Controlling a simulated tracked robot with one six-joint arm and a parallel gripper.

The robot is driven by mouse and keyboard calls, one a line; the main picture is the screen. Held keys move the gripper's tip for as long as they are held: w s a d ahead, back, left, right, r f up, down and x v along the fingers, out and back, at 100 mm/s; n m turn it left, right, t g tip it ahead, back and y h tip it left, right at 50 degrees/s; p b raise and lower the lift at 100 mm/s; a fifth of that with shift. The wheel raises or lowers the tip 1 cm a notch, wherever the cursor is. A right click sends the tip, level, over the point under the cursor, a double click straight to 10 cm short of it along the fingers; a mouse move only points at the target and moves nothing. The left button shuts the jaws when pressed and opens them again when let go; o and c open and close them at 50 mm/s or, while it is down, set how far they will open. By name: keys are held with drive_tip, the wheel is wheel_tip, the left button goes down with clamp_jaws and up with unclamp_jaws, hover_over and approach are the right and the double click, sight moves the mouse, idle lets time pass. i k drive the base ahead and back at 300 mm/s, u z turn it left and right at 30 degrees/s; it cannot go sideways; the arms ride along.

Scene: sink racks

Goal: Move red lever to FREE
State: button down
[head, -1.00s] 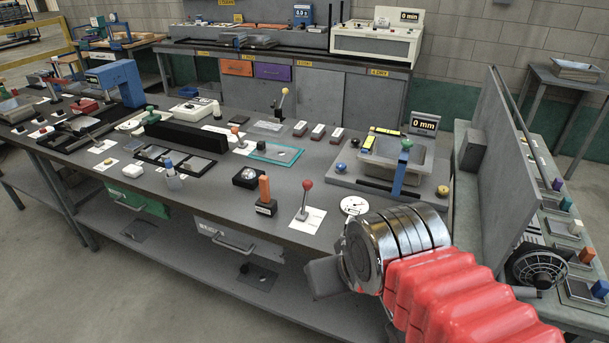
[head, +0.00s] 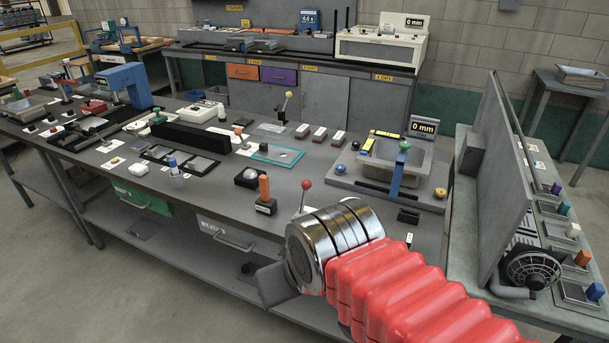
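The red lever (head: 306,185) has a red ball on a thin, nearly upright stick, leaning slightly right. It stands near the front edge of the long grey workbench (head: 330,163). My arm covers its base and most of its white label sheet, so I cannot read any FREE mark. My gripper (head: 272,286) shows only as a dark grey piece at the end of my arm, in front of the bench edge and below and left of the red ball. Its fingers are hidden, and it looks apart from the lever.
An orange upright handle (head: 264,188) on a black base stands just left of the lever. A sink unit (head: 390,165) with a blue post and a "0 mm" display (head: 424,127) is to the right. A grey upright panel (head: 492,180) stands on the right-hand bench.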

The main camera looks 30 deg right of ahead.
sight(306, 184)
drive_tip(key=i, duration=1)
